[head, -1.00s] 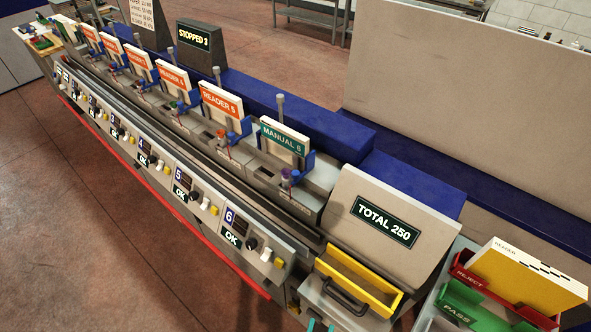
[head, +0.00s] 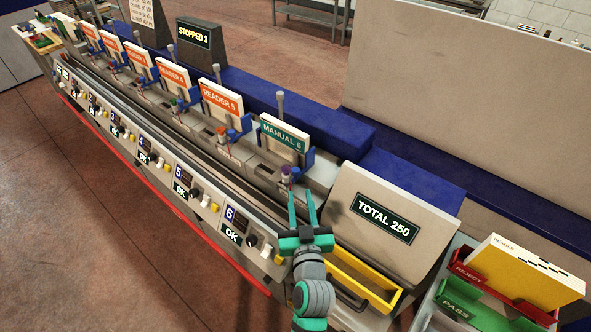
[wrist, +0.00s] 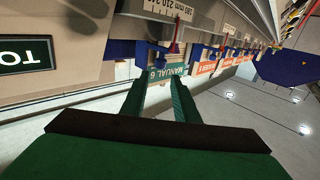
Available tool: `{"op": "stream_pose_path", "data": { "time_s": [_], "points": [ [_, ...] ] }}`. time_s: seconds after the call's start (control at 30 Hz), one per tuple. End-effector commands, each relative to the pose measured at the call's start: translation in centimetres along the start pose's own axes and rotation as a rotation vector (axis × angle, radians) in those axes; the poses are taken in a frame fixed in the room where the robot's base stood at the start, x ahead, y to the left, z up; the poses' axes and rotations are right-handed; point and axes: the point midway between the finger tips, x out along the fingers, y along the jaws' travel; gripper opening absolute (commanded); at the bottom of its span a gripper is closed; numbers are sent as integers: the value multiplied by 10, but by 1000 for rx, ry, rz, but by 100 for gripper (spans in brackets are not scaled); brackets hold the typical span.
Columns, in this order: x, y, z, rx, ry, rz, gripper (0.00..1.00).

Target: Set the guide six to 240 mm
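Guide six is the blue guide piece (head: 307,161) beside the upright white block with the teal label "MANUAL 6" (head: 283,136) at the last station. A small purple knob (head: 285,171) sits in front of it. My gripper (head: 303,196) reaches up from the bottom of the head view, with its fingers apart and nothing between them. It is just on the near side of station six. The guide's exact setting is not readable.
A display reading "TOTAL 250" (head: 384,218) and a yellow tray (head: 362,281) stand right of my gripper. Panel six (head: 238,226) shows "OK". Red REJECT and green PASS bins (head: 470,300) are at lower right. A sign reads "STOPPED 3" (head: 194,33).

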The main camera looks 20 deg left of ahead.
Motion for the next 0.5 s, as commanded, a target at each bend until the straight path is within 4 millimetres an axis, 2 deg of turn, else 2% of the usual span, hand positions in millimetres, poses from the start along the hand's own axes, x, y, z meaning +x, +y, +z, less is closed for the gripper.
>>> {"op": "stream_pose_path", "data": {
  "time_s": [0.23,0.5],
  "points": [
    [21,-1,-4,-3,4,-9,28],
    [67,-2,-4,-5,4,-9,28]
  ]
}}
